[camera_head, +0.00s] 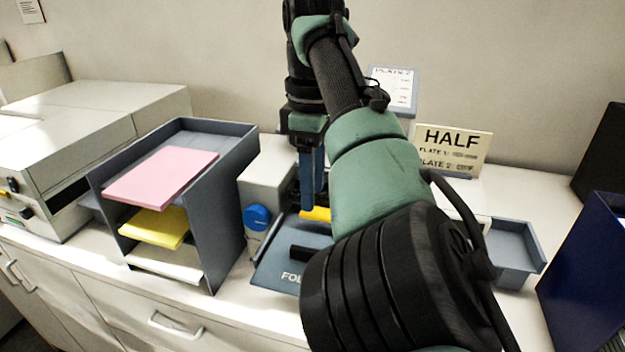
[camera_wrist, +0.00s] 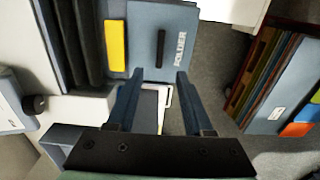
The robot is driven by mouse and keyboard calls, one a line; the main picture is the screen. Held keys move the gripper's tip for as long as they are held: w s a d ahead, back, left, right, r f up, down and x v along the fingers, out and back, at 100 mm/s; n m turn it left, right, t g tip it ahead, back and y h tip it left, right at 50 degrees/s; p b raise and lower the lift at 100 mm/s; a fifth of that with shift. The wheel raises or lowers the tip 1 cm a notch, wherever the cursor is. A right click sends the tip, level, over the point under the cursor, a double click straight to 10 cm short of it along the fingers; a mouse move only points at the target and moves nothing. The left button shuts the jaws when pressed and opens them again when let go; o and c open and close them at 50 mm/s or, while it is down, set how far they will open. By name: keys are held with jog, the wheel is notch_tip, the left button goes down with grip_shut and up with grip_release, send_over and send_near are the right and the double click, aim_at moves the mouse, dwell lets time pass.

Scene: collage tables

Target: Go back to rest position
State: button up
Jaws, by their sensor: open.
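My gripper (camera_wrist: 158,95) is open, its two blue fingers spread apart with nothing between them in the wrist view. In the head view my gripper (camera_head: 312,180) points down above the blue-grey folder machine (camera_head: 285,262), and my arm covers much of the scene's middle. The folder machine also shows in the wrist view (camera_wrist: 180,30), with a yellow piece (camera_wrist: 115,46) and a black bar (camera_wrist: 160,48) on its plate. The yellow piece shows partly behind the fingers in the head view (camera_head: 318,214).
A grey tray rack (camera_head: 225,200) at left holds pink (camera_head: 160,178), yellow (camera_head: 155,228) and white paper. A HALF sign (camera_head: 453,148) stands behind my arm. A small grey tray (camera_head: 515,250) and a dark blue box (camera_head: 590,270) are at right. A white machine (camera_head: 70,150) is far left.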

jog(key=w+a+r+m+t+y, duration=0.1)
jog(key=w+a+r+t+y, duration=0.1)
jog(key=w+a+t, duration=0.35)
jog(key=w+a+r+t+y, duration=0.2)
jog(key=a+t, duration=0.1)
jog(key=a, duration=0.6)
notch_tip(320, 180, up, 5)
jog(key=s+a+m+t+y, duration=0.1)
jog(key=a+t, duration=0.1)
jog(key=t, duration=0.1)
jog(key=s+d+r+m+t, duration=0.3)
jog(key=s+r+t, duration=0.2)
jog(key=r, duration=0.2)
jog(key=s+d+r+m+t, duration=0.3)
jog(key=s+r+t, duration=0.15)
jog(key=r, duration=0.25)
jog(key=s+d+r+m+t+h, duration=0.2)
jog(key=s+d+r+m+t, duration=0.1)
jog(key=s, duration=0.5)
jog(key=s+d+r+m+t+h, duration=0.3)
jog(key=s+d, duration=0.3)
jog(key=s, duration=0.2)
jog(key=shift+s+r, duration=0.2)
jog(key=shift+r, duration=0.35)
